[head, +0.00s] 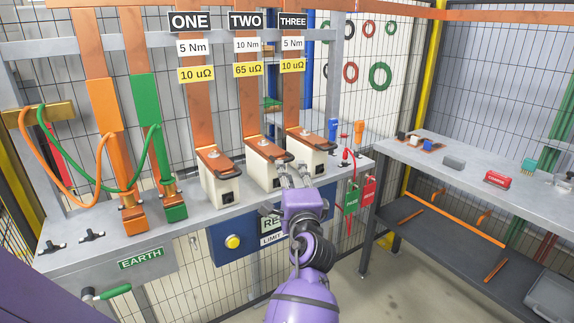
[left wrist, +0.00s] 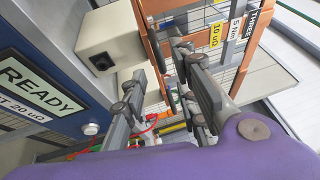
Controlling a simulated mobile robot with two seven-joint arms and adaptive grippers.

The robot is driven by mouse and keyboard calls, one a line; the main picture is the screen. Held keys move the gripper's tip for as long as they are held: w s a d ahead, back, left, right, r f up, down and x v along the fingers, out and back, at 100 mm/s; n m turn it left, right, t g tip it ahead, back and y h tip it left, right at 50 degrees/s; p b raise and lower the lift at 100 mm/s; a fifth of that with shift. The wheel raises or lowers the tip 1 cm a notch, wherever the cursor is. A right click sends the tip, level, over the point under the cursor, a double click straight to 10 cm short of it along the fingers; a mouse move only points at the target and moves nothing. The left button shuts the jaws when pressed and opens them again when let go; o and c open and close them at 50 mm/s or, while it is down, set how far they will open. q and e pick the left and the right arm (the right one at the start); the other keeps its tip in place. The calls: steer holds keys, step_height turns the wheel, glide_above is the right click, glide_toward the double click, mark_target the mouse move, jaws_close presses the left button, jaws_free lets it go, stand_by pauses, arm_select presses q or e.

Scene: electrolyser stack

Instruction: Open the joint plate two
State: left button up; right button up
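Joint plate two (head: 262,151) is a copper plate with a dark handle, on a cream block (head: 258,174) under the TWO sign (head: 246,21). It looks closed down flat. My left gripper (head: 295,171) is in front of blocks two and three, close to the right end of plate two's handle. Its fingers stand apart with nothing seen between them; in the left wrist view the left gripper (left wrist: 158,78) also has its fingers spread. A cream block (left wrist: 108,40) with a dark socket is beside them there; which block it is I cannot tell. My right gripper is out of view.
Plate one (head: 215,158) is to the left and plate three (head: 310,138) close on the right, both with handles. A blue panel (head: 226,250) with a yellow button is below. Orange and green clamps (head: 128,212) are at left. A grey side bench (head: 455,185) stands at right.

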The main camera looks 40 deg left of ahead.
arm_select(q)
steer(key=x, duration=0.5)
steer(key=shift+f, duration=0.1)
jaws_close()
